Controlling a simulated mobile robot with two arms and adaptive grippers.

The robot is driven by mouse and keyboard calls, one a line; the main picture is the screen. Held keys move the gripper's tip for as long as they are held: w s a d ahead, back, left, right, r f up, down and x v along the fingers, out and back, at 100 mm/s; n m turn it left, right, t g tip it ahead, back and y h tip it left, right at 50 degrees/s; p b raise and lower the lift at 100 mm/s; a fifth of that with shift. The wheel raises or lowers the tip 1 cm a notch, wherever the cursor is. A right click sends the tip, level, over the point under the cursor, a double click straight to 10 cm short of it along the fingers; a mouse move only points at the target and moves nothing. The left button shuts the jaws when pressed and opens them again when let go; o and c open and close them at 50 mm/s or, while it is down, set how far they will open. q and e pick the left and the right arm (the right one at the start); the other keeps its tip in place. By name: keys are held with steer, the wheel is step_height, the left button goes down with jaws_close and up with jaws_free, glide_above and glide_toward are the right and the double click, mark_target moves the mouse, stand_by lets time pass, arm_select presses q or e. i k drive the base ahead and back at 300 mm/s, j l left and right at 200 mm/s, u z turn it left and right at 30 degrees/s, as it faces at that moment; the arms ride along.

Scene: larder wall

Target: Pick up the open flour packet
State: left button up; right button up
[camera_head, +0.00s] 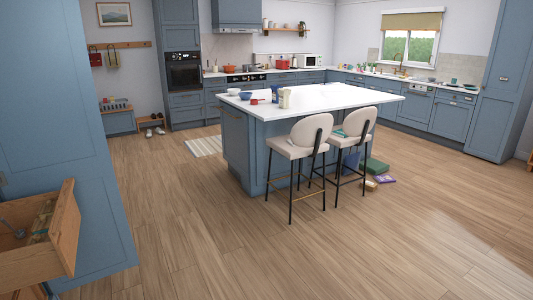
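A small upright cream packet (284,98) stands on the white-topped island (340,97), near its left end. It may be the flour packet, but it is too small to tell, and I cannot see whether its top is open. A taller dark blue item (275,94) stands close beside it on the left. Neither of my grippers shows in the head view.
Bowls (245,96) and a small red item (256,101) share the island top. Two cream stools (299,142) stand at its front side. Boxes (375,167) lie on the floor by the stools. A wooden drawer (66,228) stands open at left. The foreground floor is clear.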

mark_target(284, 93)
steer(key=i+j+u, duration=0.1)
steer(key=i+u, duration=0.4)
steer(key=i, duration=1.15)
steer(key=i+z, duration=0.15)
steer(key=i, duration=0.35)
steer(key=i+j+z, duration=0.15)
steer(key=i, duration=0.35)
steer(key=i+j+z, duration=0.15)
steer(key=i, duration=0.3)
steer(key=i+j+z, duration=0.15)
steer(key=i, duration=0.35)
steer(key=i+j+z, duration=0.3)
steer(key=i+j, duration=0.05)
steer(key=i, duration=0.1)
